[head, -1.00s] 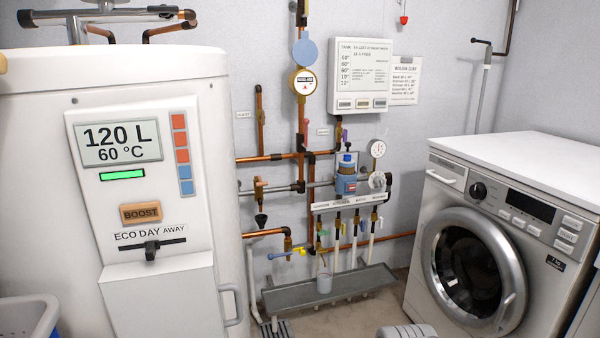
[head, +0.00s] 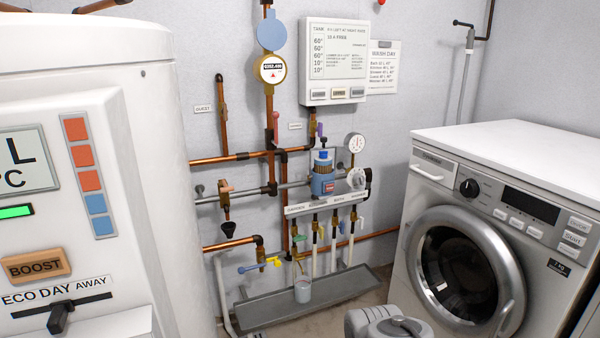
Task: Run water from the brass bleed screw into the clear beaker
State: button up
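A small clear, greyish beaker (head: 303,291) stands upright at the front of the grey drip tray (head: 262,316), below the pipework. Small brass fittings (head: 297,257) sit just above it, under a green-handled valve (head: 300,239). I cannot tell for sure which brass part is the bleed screw. No stream of water is clear to see, and the beaker's contents are too small to make out. My gripper's fingers are not in view.
A white tank (head: 165,180) stands at left and a washing machine (head: 465,270) at right. A grey rounded object (head: 385,322) shows at the bottom edge, in front of the tray.

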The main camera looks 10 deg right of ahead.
aim_at(298, 256)
jog(key=k, duration=0.5)
jog(key=z, duration=1.5)
jog(key=i, duration=1.05)
jog(key=u, duration=2)
jog(key=i, duration=0.5)
